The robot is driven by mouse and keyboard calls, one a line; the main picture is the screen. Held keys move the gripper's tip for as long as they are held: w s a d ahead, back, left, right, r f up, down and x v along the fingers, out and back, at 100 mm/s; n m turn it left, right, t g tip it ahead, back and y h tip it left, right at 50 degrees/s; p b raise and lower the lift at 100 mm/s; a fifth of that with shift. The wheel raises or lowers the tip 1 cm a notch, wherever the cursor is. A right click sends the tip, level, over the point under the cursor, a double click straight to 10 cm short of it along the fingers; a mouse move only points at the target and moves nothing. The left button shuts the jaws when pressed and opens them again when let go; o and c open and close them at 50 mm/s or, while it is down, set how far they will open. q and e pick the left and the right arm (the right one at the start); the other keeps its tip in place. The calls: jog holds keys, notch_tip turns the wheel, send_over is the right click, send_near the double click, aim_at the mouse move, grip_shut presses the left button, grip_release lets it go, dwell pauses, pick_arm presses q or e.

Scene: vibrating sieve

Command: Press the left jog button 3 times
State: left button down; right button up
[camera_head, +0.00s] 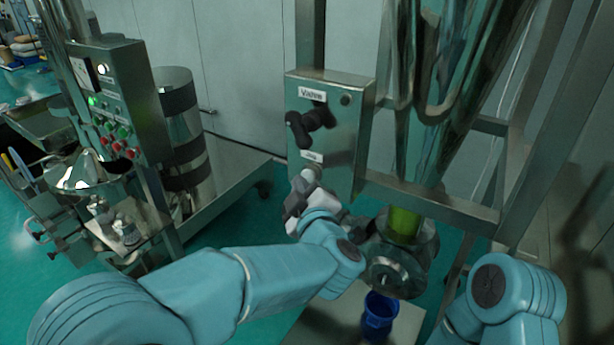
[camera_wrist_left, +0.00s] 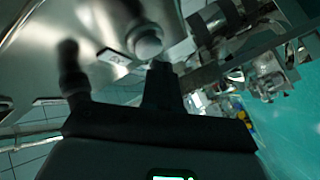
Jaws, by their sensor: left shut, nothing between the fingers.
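The jog button is a pale round knob (camera_wrist_left: 148,45) on the metal control box in the left wrist view. A small white label (camera_wrist_left: 112,57) sits beside it. In the head view the jog label (camera_head: 312,157) is on the lower front of the box (camera_head: 343,135), and my left gripper mostly covers the area below it. My left gripper (camera_head: 306,182) is shut and empty, at the box front just under the label. In the left wrist view its fingertips (camera_wrist_left: 160,68) are close beside the button; I cannot tell whether they touch. My right gripper is out of view.
A black valve handle (camera_head: 310,122) sticks out above the jog label. A green-lit control panel (camera_head: 112,100) stands at the left. A metal frame and a glass-like hopper stand right of the box.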

pick_arm(q)
jog(key=shift+w+d, duration=0.35)
jog(key=shift+w, duration=0.1)
dwell(0.8)
jog(key=shift+s+a, duration=0.1)
dwell(0.3)
jog(key=shift+s+a+b, duration=0.4)
jog(key=shift+s+a, duration=0.05)
jog(key=shift+s, duration=0.2)
jog(key=s+a+b, duration=0.1)
jog(key=s, duration=0.1)
jog(key=s+a+b, duration=0.1)
jog(key=s+a, duration=0.1)
